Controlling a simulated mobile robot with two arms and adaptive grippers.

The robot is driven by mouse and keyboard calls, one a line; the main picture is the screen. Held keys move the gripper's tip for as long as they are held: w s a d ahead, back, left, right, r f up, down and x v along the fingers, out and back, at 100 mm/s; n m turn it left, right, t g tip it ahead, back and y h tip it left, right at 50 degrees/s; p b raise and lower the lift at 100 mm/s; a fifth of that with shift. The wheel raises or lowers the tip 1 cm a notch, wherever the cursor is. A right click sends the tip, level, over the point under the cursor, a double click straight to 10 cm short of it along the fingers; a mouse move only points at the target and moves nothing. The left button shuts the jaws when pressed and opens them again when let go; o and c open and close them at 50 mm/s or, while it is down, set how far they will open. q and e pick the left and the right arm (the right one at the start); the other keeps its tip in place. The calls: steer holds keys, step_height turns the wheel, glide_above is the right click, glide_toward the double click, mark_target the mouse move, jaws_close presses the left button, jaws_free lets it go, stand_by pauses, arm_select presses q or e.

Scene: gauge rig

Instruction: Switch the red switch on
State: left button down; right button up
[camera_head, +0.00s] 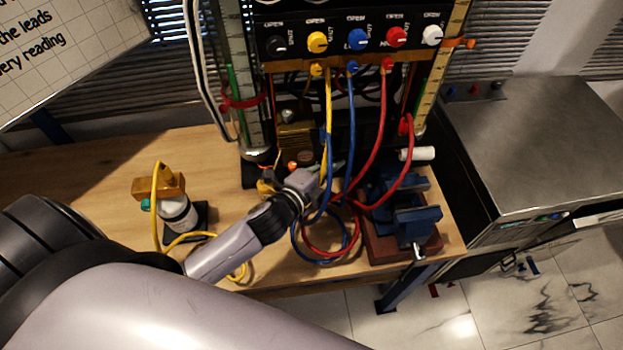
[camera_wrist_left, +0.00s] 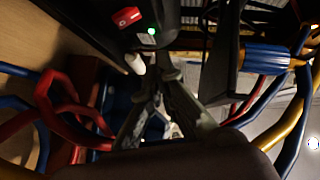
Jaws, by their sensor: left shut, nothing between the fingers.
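The red switch (camera_wrist_left: 127,16) is a small red rocker on a dark housing at the top of the left wrist view. A small green lamp (camera_wrist_left: 151,31) glows beside it. I cannot tell the rocker's position, and I cannot make the switch out in the head view. My left gripper (camera_head: 325,177) reaches in among the hoses at the foot of the rig. Its fingers (camera_wrist_left: 165,74) are shut and empty in the left wrist view. In that picture the fingertips are below and right of the switch, apart from it. My right gripper is not in view.
Yellow, blue and red hoses (camera_head: 381,120) hang from the knob panel (camera_head: 345,48) around my gripper. A blue vise (camera_head: 416,220) stands to the right, and a brass-topped device (camera_head: 178,205) to the left. The wooden table (camera_head: 90,170) is clear at the left.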

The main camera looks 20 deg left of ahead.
arm_select(q)
steer(key=s+a+r+b, duration=0.1)
steer(key=s+a+r, duration=0.2)
steer(key=s, duration=0.3)
steer(key=shift+s+b, duration=0.2)
steer(key=shift+b, duration=0.1)
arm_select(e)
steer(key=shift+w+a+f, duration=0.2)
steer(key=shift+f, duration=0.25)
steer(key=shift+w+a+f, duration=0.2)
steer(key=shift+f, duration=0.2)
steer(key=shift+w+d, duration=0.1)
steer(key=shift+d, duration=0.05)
arm_select(q)
steer(key=shift+f, duration=0.1)
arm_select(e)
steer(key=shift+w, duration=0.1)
